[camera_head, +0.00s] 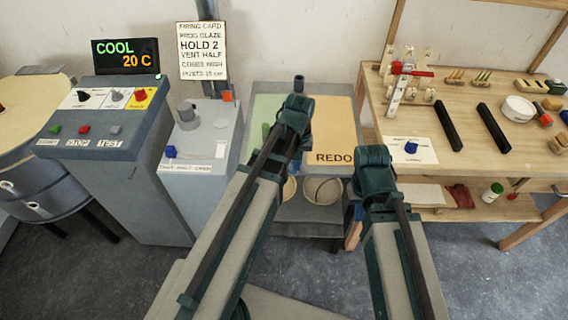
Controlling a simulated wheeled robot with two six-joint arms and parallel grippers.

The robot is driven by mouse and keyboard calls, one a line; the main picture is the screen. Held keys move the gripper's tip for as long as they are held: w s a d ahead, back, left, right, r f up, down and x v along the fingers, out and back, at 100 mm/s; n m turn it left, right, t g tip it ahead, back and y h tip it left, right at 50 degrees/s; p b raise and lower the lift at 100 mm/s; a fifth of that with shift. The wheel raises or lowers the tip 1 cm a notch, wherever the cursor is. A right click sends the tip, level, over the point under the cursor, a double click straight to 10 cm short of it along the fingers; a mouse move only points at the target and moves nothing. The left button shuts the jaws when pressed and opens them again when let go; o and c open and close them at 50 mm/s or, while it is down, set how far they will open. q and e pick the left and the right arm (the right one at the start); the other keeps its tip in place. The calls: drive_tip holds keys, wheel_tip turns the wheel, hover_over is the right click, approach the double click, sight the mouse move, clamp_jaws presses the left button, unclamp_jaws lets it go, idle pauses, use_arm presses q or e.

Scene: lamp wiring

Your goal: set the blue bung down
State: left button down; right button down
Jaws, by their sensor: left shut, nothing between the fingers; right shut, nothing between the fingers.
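A small blue bung (411,147) stands on a white printed card (408,151) at the front left of the wooden bench. No gripper touches it. My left gripper (297,108) is over the grey cart in the middle, far left of the bung. My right gripper (374,164) is lower, just left of the card and in front of the bench's left end. Both are shut and empty. The fingers are mostly hidden behind the wrists.
The wooden bench (460,110) carries two black bars, a white dish (518,108) and small pegs on stands. A cart (335,110) with green and orange panels and a "REDO" label stands in the middle. A control console (105,125) reading "COOL 20 C" is left.

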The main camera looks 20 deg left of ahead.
use_arm(q)
wheel_tip(320, 180, down, 11)
drive_tip(key=b, duration=1.1)
drive_tip(key=w, duration=0.2)
drive_tip(key=w+a+r+p, duration=0.1)
drive_tip(key=shift+w+a, duration=0.1)
drive_tip(key=shift+w, duration=0.3)
drive_tip(key=shift+w, duration=0.1)
drive_tip(key=w, duration=0.2)
drive_tip(key=w+a, duration=0.1)
drive_tip(key=w, duration=0.1)
drive_tip(key=w+a, duration=0.1)
drive_tip(key=w, duration=0.2)
drive_tip(key=shift+w+a, duration=0.1)
drive_tip(key=shift+s, duration=0.25)
